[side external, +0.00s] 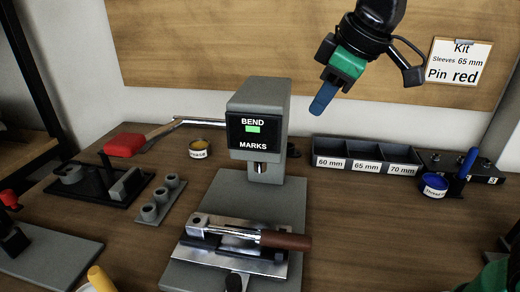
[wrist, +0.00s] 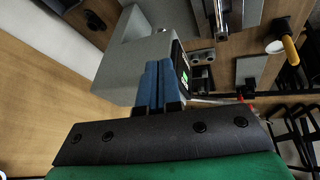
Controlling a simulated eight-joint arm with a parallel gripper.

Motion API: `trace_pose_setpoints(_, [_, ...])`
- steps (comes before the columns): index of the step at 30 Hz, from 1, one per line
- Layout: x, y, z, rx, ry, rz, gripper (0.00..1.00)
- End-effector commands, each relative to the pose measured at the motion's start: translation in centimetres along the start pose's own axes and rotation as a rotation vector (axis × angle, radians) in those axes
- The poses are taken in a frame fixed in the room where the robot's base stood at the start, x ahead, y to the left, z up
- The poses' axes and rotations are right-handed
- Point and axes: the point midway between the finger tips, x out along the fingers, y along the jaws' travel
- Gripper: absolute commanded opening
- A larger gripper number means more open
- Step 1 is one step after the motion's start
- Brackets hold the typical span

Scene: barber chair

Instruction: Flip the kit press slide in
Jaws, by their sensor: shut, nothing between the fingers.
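The grey kit press (side external: 258,98) stands mid-bench, with a lit green patch on its screen marked BEND and MARKS. On its base plate (side external: 262,200) a metal slide (side external: 195,246) sits in front of the press head, not under it. A rod with a brown handle (side external: 286,240) lies across the slide. My gripper (side external: 322,98) is up at the right of the press head, above the bench, apart from it and the slide. Its blue fingers are shut and empty. In the wrist view my fingers (wrist: 159,85) show in front of the grey press body (wrist: 135,70).
A bin row (side external: 364,155) marked 60, 65 and 70 mm stands right of the press. A blue-lidded tin (side external: 434,186) is further right. A red-handled tool (side external: 126,145), a black fixture (side external: 98,187) and a grey block of sleeves (side external: 160,200) stand left. A kit note (side external: 460,60) hangs behind.

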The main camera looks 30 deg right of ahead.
Motion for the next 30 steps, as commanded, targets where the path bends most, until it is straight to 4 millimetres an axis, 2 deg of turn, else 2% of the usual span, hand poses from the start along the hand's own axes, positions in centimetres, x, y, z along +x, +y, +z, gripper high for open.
trace_pose_setpoints(3, [0.0,-2.1,-3.0,-0.291,-0.059,-0.035,0.00])
trace_pose_setpoints(9, [0.6,-6.7,-7.3,-0.800,-0.156,-0.090,0.00])
trace_pose_setpoints(15, [1.4,-12.5,-10.2,-1.275,-0.241,-0.138,0.00])
trace_pose_setpoints(21, [2.1,-17.4,-11.2,-1.615,-0.306,-0.173,0.00])
trace_pose_setpoints(27, [2.6,-21.7,-11.4,-1.889,-0.361,-0.198,0.00])
trace_pose_setpoints(30, [4.1,-21.6,-10.7,-1.872,-0.360,-0.198,0.00])
